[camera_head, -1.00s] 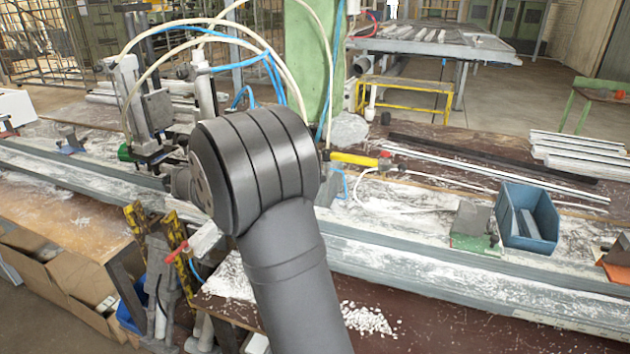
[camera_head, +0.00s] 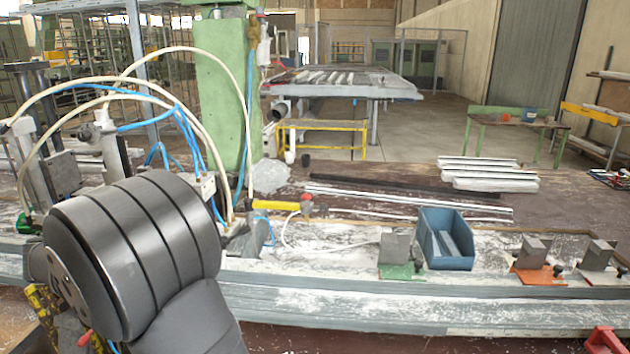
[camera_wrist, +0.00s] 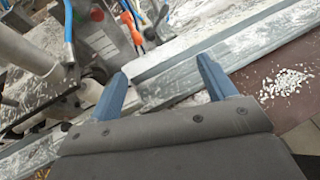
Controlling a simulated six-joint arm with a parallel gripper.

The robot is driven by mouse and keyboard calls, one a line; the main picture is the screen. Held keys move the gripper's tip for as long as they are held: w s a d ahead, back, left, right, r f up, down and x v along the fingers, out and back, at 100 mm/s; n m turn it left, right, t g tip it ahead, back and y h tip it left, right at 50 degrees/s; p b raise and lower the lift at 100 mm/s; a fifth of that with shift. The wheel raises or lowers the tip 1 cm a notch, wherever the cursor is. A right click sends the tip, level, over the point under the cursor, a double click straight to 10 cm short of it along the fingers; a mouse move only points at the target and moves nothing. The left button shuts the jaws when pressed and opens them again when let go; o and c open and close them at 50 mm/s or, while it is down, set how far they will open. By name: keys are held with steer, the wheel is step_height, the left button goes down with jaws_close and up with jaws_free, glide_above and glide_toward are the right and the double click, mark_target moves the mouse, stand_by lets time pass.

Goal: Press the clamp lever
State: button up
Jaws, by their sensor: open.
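My gripper (camera_wrist: 160,70) shows in the wrist view as two blue fingers spread apart with nothing between them. The fingers are over the long grey profile rail (camera_wrist: 180,66). In the head view my arm hides the gripper. I cannot tell for certain which part is the clamp lever. A yellow handle with a red end (camera_head: 276,205) lies over the bench beside the green column in the head view. In the wrist view a small orange-red part (camera_wrist: 128,8) sits on the fixture at the top, ahead of the fingers.
A green column (camera_head: 222,100) with white and blue hoses rises behind my arm. A blue bin (camera_head: 430,243) and several small clamp blocks stand on the bench to the right. A blue hose (camera_wrist: 68,32) hangs near the left finger. White chips (camera_wrist: 285,82) lie to the right.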

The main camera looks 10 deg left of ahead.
steer(key=w+d+f+g+y, duration=0.1)
steer(key=w+f, duration=0.1)
steer(key=f, duration=0.1)
steer(key=w+d+f+g+y, duration=0.1)
steer(key=w+d+f, duration=0.1)
steer(key=w+f, duration=0.1)
steer(key=w+d+f+g, duration=0.1)
steer(key=w+f, duration=0.2)
steer(key=shift+w+d+f+y, duration=0.25)
steer(key=shift+d+f+y, duration=0.05)
steer(key=shift+f+y, duration=0.1)
jaws_close()
steer(key=w+d+m+y, duration=0.1)
steer(key=w+d+m, duration=0.1)
steer(key=w+m, duration=0.2)
steer(key=w+d+m+g+y, duration=0.1)
steer(key=w+d+m, duration=0.1)
steer(key=w+m, duration=0.2)
steer(key=w+d+m+y, duration=0.2)
steer(key=w+m, duration=0.2)
steer(key=shift+w+d+m+g, duration=0.1)
steer(key=shift+w+m+g, duration=0.05)
steer(key=shift+m+g, duration=0.2)
steer(key=w+d+r+m+y, duration=0.2)
steer(key=w+r+m, duration=0.4)
steer(key=m, duration=0.7)
steer(key=shift+w+d+r, duration=0.15)
steer(key=shift+w+r, duration=0.15)
steer(key=shift+r, duration=0.15)
